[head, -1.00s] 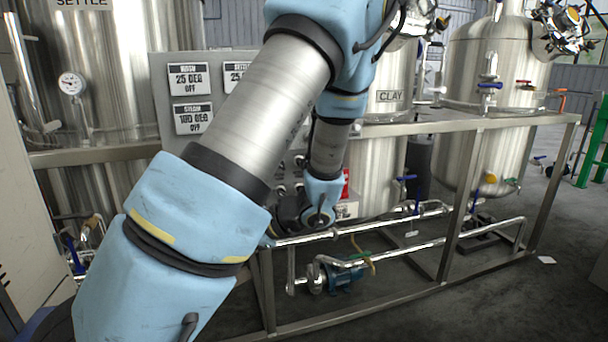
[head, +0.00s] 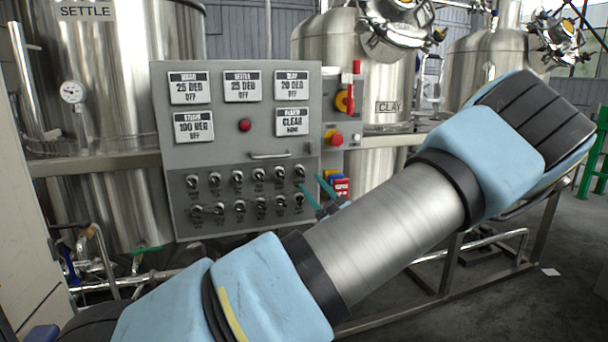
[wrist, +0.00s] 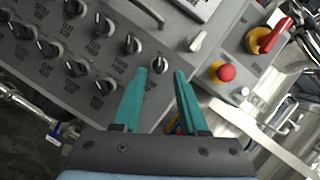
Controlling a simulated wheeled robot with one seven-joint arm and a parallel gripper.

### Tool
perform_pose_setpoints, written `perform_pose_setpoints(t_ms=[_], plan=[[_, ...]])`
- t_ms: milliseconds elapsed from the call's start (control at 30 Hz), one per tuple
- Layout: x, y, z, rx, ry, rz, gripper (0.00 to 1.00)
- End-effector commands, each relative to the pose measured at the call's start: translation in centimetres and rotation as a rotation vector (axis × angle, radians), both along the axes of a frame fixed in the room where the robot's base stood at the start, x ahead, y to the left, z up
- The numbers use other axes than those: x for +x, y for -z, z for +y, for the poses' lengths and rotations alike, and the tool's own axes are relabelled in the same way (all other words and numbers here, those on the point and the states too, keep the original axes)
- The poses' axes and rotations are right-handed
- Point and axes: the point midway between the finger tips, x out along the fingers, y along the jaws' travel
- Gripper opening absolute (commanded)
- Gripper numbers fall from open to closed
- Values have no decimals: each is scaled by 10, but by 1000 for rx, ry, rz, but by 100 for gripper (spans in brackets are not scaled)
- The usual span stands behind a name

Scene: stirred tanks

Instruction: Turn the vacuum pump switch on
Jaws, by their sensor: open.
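The grey control panel (head: 225,140) carries two rows of small black rotary switches. My gripper (head: 312,188) has two teal fingers and is at the panel's lower right, by the right end of the switch rows. In the wrist view my gripper (wrist: 161,73) is open and empty. The rightmost upper-row switch (wrist: 159,64) shows between the fingertips, and I cannot tell whether they touch it. The left finger hides part of the lower row's right end.
A side box right of the panel has a red emergency button (head: 334,139) and a red-handled yellow switch (head: 345,100). A silver handle (head: 269,155) sits above the switches. Steel tanks stand behind; a frame rail (head: 95,163) runs left of the panel.

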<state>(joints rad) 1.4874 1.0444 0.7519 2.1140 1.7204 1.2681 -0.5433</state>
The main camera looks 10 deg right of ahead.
Motion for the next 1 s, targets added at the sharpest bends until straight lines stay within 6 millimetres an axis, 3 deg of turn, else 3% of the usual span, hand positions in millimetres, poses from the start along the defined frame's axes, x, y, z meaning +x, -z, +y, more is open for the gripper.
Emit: perform_pose_setpoints(t_ms=[100, 300, 700, 1000], plan=[[19, -8, 7, 0, -3, 2, 42], [39, -15, 14, 0, -3, 1, 42], [45, -16, 16, 0, -1, 2, 41], [45, -16, 16, 0, -1, 2, 8]])
